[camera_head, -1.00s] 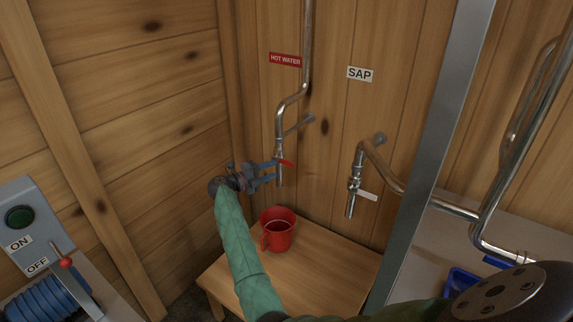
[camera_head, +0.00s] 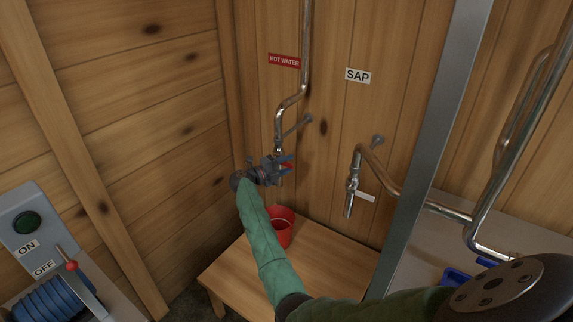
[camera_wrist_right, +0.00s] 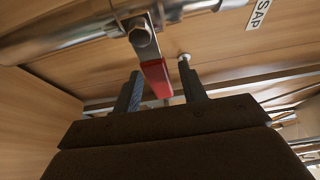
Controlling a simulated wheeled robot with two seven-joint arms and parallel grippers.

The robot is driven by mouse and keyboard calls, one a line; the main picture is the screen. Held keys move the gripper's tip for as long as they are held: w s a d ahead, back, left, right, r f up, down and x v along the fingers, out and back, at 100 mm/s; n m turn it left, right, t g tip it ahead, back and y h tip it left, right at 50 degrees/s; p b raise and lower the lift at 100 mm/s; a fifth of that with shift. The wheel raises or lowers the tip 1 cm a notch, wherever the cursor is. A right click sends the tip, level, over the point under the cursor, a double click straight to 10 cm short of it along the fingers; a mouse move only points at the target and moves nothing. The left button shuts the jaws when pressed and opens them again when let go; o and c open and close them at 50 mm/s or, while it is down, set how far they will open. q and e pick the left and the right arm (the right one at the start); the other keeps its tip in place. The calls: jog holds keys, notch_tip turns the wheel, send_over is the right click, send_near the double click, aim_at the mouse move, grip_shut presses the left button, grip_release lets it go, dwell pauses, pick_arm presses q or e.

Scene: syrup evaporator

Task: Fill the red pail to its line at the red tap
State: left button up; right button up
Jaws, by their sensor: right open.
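The red pail (camera_head: 283,228) stands upright on the wooden bench, below the hot water tap, partly hidden by my right forearm. A pale line shows inside it; I cannot tell whether it holds water. The tap with the red lever (camera_head: 288,166) is on the pipe under the HOT WATER sign. My right gripper (camera_head: 284,168) is open at this lever. In the right wrist view, the red lever (camera_wrist_right: 155,78) lies between the open fingers (camera_wrist_right: 163,88), with no clear grip on it. My left gripper is not in view.
A second tap (camera_head: 351,190) with a white lever hangs under the SAP sign. A grey metal post (camera_head: 425,150) stands right of it. The wooden bench (camera_head: 335,265) is clear right of the pail. A control box with a green button (camera_head: 27,223) is at left.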

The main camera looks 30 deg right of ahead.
jog(key=shift+c, duration=0.2)
grip_shut()
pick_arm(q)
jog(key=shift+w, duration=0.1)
